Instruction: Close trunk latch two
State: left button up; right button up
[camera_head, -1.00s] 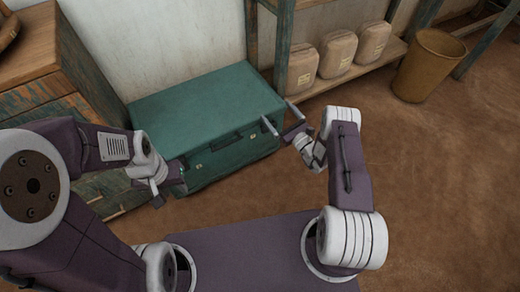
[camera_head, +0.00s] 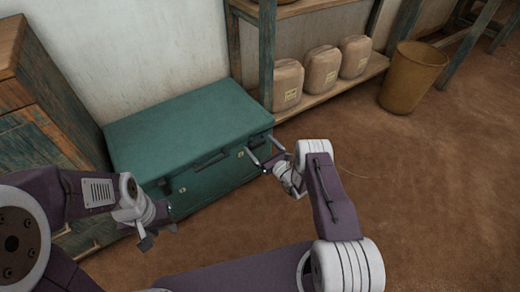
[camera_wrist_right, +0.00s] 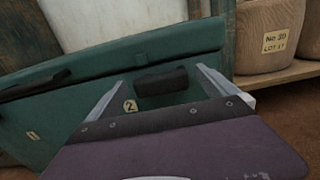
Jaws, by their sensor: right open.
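The green trunk (camera_head: 185,122) stands against the wall with its lid down. Latch two is the dark piece (camera_wrist_right: 160,80) on its front in the right wrist view, above a small tag marked 2 (camera_wrist_right: 130,106). My right gripper (camera_head: 263,150) is open at the trunk's front right. Its fingers lie on either side of the latch in the wrist view; I cannot tell whether they touch it. Another dark latch (camera_head: 165,187) shows at the trunk's front left. My left gripper (camera_head: 158,235) looks open and empty, in front of the trunk's left end.
A wooden cabinet (camera_head: 35,110) stands left of the trunk. A shelf (camera_head: 335,90) with several tan sacks is to the right, its post close to the trunk's right end. A brown bin (camera_head: 412,78) stands further right. The floor in front is clear.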

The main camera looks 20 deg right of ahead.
jog(key=shift+w+r, duration=0.1)
jog(key=shift+c, duration=0.4)
jog(key=c, duration=1.3)
